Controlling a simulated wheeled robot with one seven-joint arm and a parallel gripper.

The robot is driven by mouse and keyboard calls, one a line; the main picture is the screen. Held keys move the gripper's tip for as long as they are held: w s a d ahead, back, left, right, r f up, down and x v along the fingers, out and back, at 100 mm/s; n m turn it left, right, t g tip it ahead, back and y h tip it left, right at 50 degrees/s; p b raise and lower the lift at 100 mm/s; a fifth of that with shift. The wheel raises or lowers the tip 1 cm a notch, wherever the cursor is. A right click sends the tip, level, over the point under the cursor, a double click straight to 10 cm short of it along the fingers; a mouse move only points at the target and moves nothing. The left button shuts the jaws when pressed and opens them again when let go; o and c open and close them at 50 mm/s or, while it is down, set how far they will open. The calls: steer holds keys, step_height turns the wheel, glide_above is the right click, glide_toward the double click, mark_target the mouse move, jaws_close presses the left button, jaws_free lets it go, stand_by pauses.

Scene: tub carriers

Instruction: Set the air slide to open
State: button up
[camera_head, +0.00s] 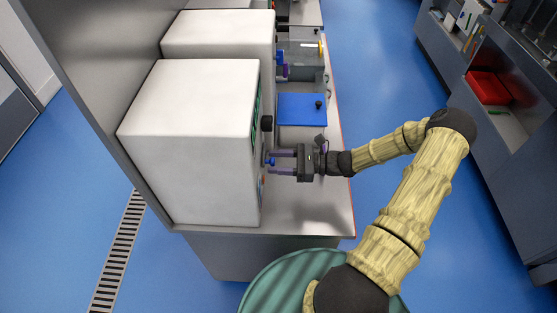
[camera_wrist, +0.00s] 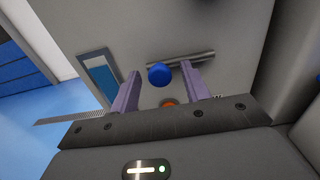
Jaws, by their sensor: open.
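A blue knob (camera_wrist: 159,75), which looks like the air slide's handle, sits at the left end of a dark slotted bar (camera_wrist: 190,59) on the machine's front panel in the wrist view. No open or closed marking is readable. My gripper (camera_wrist: 160,69) has its two purple fingers apart, one on each side of the knob; I cannot tell whether either touches it. In the head view my gripper (camera_head: 275,160) reaches left to the front of the near white machine (camera_head: 190,145), and the blue knob (camera_head: 270,162) shows between its fingertips.
An orange button (camera_wrist: 169,101) sits just below the knob, and a blue display (camera_wrist: 102,79) is to its left. In the head view a blue-lidded box (camera_head: 302,107) stands on the bench behind my gripper. A second white machine (camera_head: 218,35) stands behind. The bench's near end is clear.

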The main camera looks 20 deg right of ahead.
steer(key=shift+c, duration=0.2)
jaws_close()
steer(key=w, duration=0.1)
steer(key=w+d, duration=0.1)
steer(key=w, duration=0.3)
steer(key=shift+d+b, duration=0.35)
steer(key=shift+b, duration=0.05)
steer(key=shift+o, duration=0.2)
jaws_free()
steer(key=shift+w+d, duration=0.1)
